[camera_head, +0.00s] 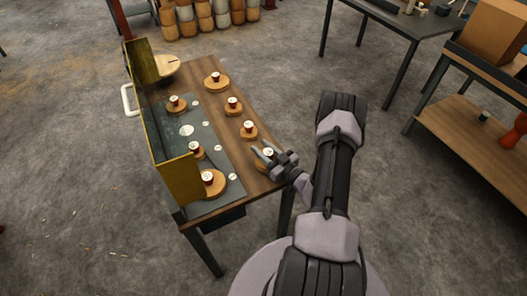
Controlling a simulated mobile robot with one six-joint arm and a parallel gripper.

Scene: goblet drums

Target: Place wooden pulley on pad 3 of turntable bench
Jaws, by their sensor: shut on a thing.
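The bench (262,185) has a brown wooden top with a dark grey panel (215,160) along its left side. Several round tan wooden discs, each with a small dark-red piece with a pale top, sit on it. Three are on the panel: a far one (176,104), a middle one (196,152) and a near one (212,184). Others stand in a row on the wood (215,81). My gripper (270,154) is at the nearest piece of that row, by the bench's right edge, shut on it. The fingers partly hide this piece. I cannot read the pad numbers.
A pale round pad (186,130) on the panel looks bare. Another table (385,28) and a shelf with a cardboard box (492,32) stand to the right.

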